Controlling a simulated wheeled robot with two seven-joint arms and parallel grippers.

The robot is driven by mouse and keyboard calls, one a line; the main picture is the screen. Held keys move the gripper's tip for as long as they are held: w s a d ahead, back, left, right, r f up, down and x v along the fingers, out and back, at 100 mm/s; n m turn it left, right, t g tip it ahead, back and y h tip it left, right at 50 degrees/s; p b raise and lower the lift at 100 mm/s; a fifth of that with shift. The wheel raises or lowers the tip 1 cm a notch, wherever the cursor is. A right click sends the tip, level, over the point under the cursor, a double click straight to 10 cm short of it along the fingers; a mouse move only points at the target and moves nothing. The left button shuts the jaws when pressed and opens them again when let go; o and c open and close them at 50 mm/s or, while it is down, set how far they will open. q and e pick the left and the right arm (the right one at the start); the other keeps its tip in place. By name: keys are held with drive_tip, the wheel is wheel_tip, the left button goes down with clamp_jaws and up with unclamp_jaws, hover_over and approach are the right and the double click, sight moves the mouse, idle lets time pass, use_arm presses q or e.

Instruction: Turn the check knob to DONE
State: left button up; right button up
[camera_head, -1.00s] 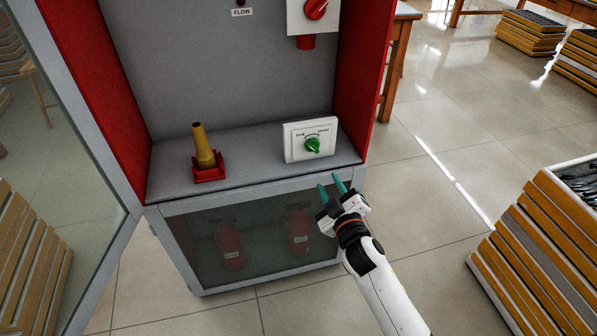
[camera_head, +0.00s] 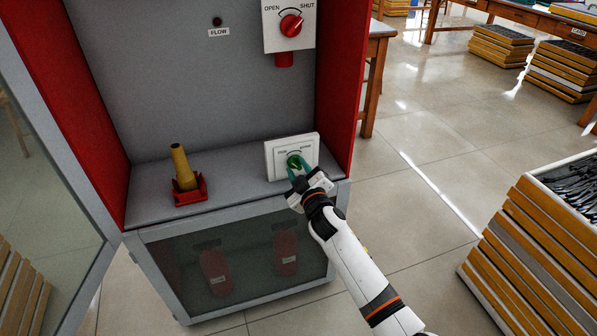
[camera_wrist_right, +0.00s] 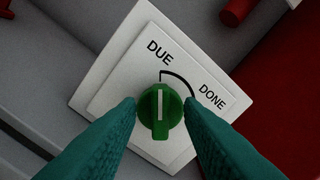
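The green check knob (camera_wrist_right: 160,112) sits on a white plate (camera_wrist_right: 120,78) marked DUE and DONE. In the wrist view its white line points straight up, at the DUE end of the printed arc. In the head view the knob (camera_head: 294,161) is partly covered by my right gripper (camera_head: 300,171). In the wrist view the teal fingers of my right gripper (camera_wrist_right: 161,108) stand one on each side of the knob, with what look like narrow gaps; contact is not clear. My left gripper is not in view.
The plate stands on the shelf (camera_head: 235,185) of a red-sided cabinet. A yellow nozzle (camera_head: 182,166) in a red holder is to the left. A red OPEN/SHUT knob (camera_head: 291,25) is above. The glass door (camera_head: 35,160) stands open at left. Crates (camera_head: 530,240) are at right.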

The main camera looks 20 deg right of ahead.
clamp_jaws()
idle(0.3)
drive_tip(key=m+p, duration=0.3)
drive_tip(key=m, duration=0.3)
drive_tip(key=shift+d+r, duration=0.15)
drive_tip(key=m+p, duration=0.2)
drive_tip(key=m, duration=0.4)
drive_tip(key=shift+d+m+p, duration=0.15)
drive_tip(key=shift+m+p, duration=0.15)
drive_tip(key=shift+p, duration=0.1)
use_arm(q)
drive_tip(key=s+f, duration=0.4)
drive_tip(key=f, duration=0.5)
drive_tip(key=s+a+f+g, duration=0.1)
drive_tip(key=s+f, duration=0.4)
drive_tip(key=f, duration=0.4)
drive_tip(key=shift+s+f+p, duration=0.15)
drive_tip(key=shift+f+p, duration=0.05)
drive_tip(key=shift+p, duration=0.1)
use_arm(e)
drive_tip(key=shift+d+f+m, duration=0.1)
drive_tip(key=shift+f+m, duration=0.05)
drive_tip(key=shift+m, duration=0.7)
drive_tip(key=shift+f+m, duration=0.1)
drive_tip(key=shift+m, duration=0.75)
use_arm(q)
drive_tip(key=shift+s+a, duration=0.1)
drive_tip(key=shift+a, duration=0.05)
